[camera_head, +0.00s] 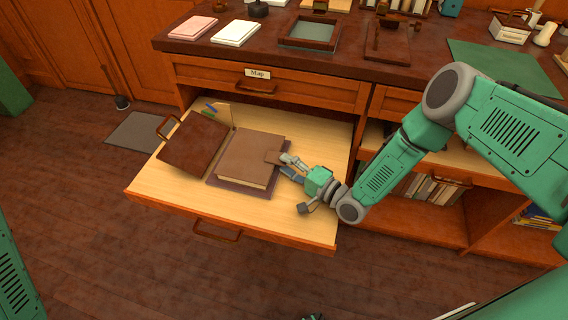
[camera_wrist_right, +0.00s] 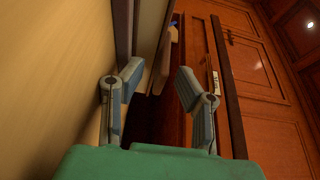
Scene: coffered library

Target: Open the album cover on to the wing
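The album (camera_head: 246,158), a thick brown book, lies closed on a purple-brown base (camera_head: 222,184) in the pulled-out drawer. A small brown tab (camera_head: 272,157) sticks out at its cover's right edge. The wing (camera_head: 193,144), a dark brown board with a handle, lies tilted just left of the album. My right gripper (camera_head: 287,165) is at the album's right side, close to the tab. In the right wrist view its fingers (camera_wrist_right: 158,88) stand apart, with the album's edge (camera_wrist_right: 163,62) seen beyond; contact with the tab cannot be told.
The drawer floor (camera_head: 282,221) is bare in front of the album. A small card and pens (camera_head: 216,110) lie at the drawer's back. The desk top (camera_head: 270,52) overhangs behind, bearing trays and pads. Shelved books (camera_head: 428,188) stand at right.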

